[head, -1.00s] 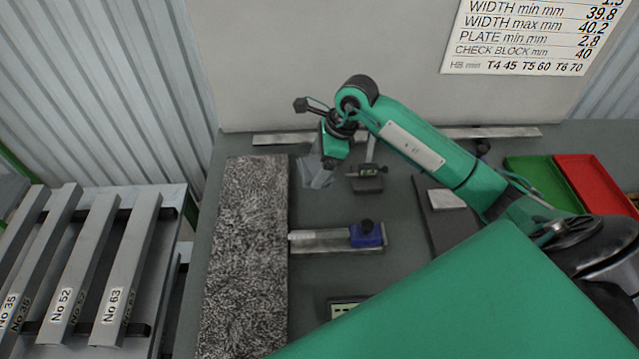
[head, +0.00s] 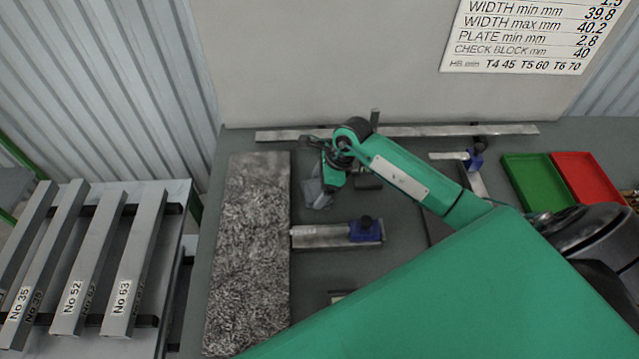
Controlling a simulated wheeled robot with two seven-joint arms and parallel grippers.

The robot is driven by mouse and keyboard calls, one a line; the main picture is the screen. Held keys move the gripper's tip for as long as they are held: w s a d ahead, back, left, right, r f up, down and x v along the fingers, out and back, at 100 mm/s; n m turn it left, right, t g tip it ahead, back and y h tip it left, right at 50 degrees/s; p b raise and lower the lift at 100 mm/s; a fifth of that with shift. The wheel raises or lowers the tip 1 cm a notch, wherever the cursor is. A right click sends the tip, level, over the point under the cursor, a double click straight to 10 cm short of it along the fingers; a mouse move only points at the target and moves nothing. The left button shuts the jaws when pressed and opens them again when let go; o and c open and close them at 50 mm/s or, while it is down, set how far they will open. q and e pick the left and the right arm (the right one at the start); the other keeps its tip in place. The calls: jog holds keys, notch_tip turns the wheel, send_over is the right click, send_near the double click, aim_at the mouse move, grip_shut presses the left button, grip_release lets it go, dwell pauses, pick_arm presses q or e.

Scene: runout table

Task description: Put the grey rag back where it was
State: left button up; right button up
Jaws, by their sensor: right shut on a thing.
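The grey rag (head: 315,195) hangs crumpled below my right gripper (head: 328,184). The gripper is shut on it, pointing down just right of the upper part of the speckled grey slab. The rag's lower end is at or close to the table top; I cannot tell if it touches. The fingertips are partly hidden by the rag and the wrist. My left gripper is not in view.
The speckled slab (head: 245,260) lies left of the rag. A metal bar with a blue clamp (head: 365,231) is below it. A dark-based gauge (head: 368,180) stands close on the right, partly hidden. Green (head: 537,183) and red (head: 588,178) trays are at far right.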

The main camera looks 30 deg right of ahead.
jog(key=shift+f, duration=0.2)
jog(key=o, duration=0.8)
jog(key=shift+r, duration=0.1)
jog(key=shift+r, duration=0.25)
jog(key=shift+d+r, duration=0.25)
jog(key=shift+r, duration=0.05)
jog(key=b+v, duration=0.3)
jog(key=v, duration=0.8)
jog(key=shift+s+a, duration=0.1)
jog(key=shift+s, duration=0.05)
